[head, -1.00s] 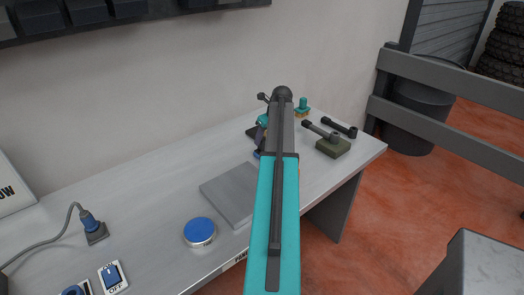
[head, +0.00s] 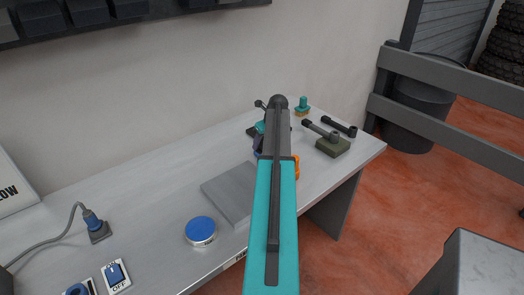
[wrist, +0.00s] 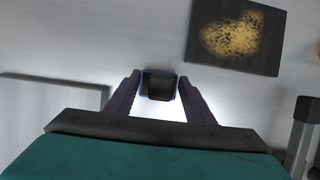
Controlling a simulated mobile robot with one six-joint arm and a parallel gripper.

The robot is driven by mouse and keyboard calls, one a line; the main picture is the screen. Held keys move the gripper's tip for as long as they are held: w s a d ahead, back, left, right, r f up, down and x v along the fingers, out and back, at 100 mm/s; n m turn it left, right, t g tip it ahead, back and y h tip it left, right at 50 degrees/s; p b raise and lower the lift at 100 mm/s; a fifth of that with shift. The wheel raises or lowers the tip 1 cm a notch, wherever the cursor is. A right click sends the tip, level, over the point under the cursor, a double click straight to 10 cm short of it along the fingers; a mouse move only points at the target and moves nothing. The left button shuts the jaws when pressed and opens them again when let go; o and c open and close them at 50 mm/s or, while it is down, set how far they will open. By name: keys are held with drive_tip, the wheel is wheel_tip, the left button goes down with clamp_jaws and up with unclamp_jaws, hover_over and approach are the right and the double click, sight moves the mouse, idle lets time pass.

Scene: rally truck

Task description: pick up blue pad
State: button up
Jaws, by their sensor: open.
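In the wrist view, my gripper (wrist: 159,80) is open, with its two dark purple fingers apart. A small dark block with a blue edge (wrist: 160,86), which looks like the blue pad, sits between the fingertips. Narrow gaps show beside it, and I cannot tell whether either finger touches it. In the head view my teal arm hides most of the gripper and the spot under it.
The workbench (head: 130,215) carries a grey plate (head: 228,188), a round blue-topped tin (head: 200,230), a switch (head: 114,274), and an olive block with a dark handle (head: 333,147). A dark board with a yellow patch (wrist: 236,35) lies near the gripper. A wall stands behind.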

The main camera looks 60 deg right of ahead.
drive_tip(key=shift+c, duration=0.3)
clamp_jaws()
drive_tip(key=shift+r, duration=0.15)
drive_tip(key=shift+r+b, duration=1.45)
drive_tip(key=shift+r, duration=3.45)
drive_tip(key=c, duration=0.5)
unclamp_jaws()
drive_tip(key=c, duration=0.4)
